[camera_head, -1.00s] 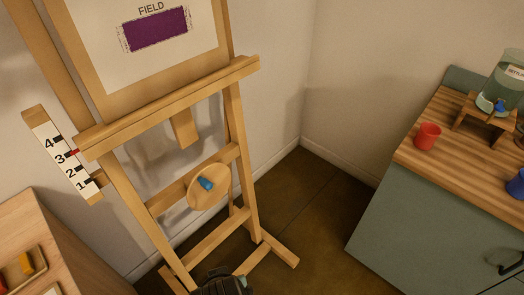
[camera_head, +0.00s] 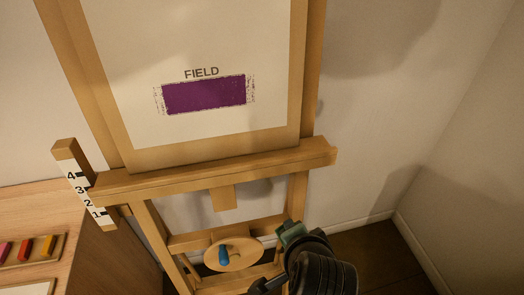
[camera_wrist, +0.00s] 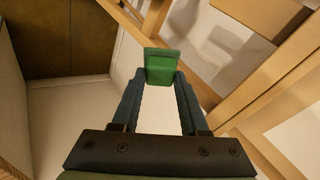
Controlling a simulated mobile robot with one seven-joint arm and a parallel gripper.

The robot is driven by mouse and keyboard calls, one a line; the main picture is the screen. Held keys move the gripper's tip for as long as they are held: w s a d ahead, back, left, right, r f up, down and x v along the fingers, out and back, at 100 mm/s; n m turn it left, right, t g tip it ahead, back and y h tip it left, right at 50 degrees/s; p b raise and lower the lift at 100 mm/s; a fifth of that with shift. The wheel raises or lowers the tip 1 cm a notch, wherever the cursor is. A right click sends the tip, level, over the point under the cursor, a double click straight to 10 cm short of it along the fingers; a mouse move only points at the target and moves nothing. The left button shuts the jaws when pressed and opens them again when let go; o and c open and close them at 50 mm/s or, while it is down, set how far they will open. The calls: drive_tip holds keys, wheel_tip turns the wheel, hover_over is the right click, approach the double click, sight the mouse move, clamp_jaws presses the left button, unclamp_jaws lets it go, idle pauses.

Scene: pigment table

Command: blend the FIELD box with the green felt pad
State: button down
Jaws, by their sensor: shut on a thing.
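The FIELD box (camera_head: 205,95) is a purple rectangle with ragged, speckled left and right edges, on a pale sheet (camera_head: 190,45) held on the wooden easel. The word FIELD stands above it. My gripper (camera_wrist: 161,80) is shut on the green felt pad (camera_wrist: 162,66), a small green block between the fingertips in the wrist view. In the head view the pad (camera_head: 291,232) shows at the end of my dark gripper, below the easel ledge and to the lower right of the box, apart from the sheet. The pad's far face is hidden.
The easel ledge (camera_head: 215,170) juts out between the pad and the sheet. A round wooden disc (camera_head: 240,258) with a blue peg (camera_head: 224,256) sits low on the easel. A numbered scale (camera_head: 82,188) is at left, above a wooden table with coloured sticks (camera_head: 27,249).

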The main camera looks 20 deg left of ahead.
drive_tip(key=w+a+r+m+t+p, duration=0.1)
drive_tip(key=a+r+m+t+p, duration=0.3)
drive_tip(key=r, duration=0.7)
drive_tip(key=w+a+r+m+t+p, duration=0.25)
drive_tip(key=a+r+t, duration=0.25)
drive_tip(key=r, duration=0.7)
drive_tip(key=shift+m+y, duration=0.3)
drive_tip(key=shift+m, duration=0.05)
drive_tip(key=shift+w+a+f, duration=0.2)
drive_tip(key=shift+w+a, duration=0.45)
drive_tip(key=shift+w, duration=0.15)
drive_tip(key=shift+w+a+f, duration=0.15)
drive_tip(key=shift+w+a, duration=0.5)
drive_tip(key=shift+w, duration=0.1)
drive_tip(key=shift+w+a+f+b, duration=0.15)
drive_tip(key=shift+w+a+b, duration=0.35)
drive_tip(key=shift+w, duration=0.2)
drive_tip(key=shift+s, duration=0.1)
